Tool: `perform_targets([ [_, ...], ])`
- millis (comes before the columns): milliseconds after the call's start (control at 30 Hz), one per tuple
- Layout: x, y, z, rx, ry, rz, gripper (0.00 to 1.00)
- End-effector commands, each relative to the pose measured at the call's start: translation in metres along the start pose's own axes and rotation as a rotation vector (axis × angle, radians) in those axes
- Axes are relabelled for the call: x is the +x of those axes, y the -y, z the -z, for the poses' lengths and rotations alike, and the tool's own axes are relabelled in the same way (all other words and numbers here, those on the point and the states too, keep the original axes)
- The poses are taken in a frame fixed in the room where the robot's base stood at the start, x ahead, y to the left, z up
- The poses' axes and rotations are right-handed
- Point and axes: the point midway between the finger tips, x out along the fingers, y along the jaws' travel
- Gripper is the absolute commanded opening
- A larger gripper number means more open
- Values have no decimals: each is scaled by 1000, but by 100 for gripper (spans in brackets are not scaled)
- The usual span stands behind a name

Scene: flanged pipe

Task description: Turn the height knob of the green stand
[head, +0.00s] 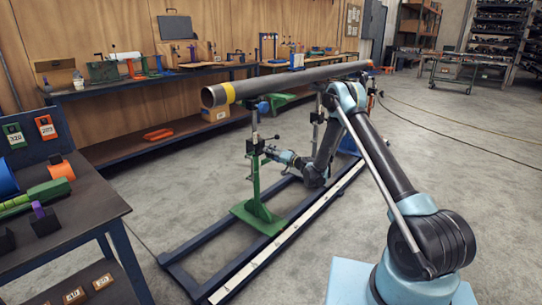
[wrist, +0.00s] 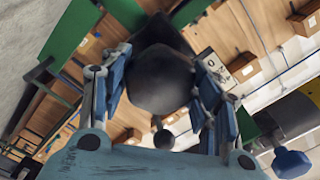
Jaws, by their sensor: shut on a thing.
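The green stand (head: 255,188) stands upright on a blue floor frame, with its post under the near end of a long grey pipe (head: 300,79). My gripper (head: 271,152) reaches the upper part of the stand from the right. In the wrist view my gripper (wrist: 163,62) has its blue-padded fingers on both sides of a large dark rounded knob (wrist: 160,84) and is shut on it. The knob's far side is hidden. In the head view the knob is too small and covered to make out clearly.
A smaller black ball (wrist: 163,139) shows close below the knob in the wrist view. A blue knob (wrist: 292,163) is at lower right. The blue floor frame (head: 205,280) runs under the pipe. A dark workbench (head: 95,215) stands left; grey floor is open at right.

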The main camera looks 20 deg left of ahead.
Motion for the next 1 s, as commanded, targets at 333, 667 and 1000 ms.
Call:
perform_targets([
  [333, -1, -2, 2, -1, -4, -4, 77],
  [667, -12, -1, 1, -1, -3, -2, 77],
  [1000, -74, -2, 2, -1, -4, -4, 77],
])
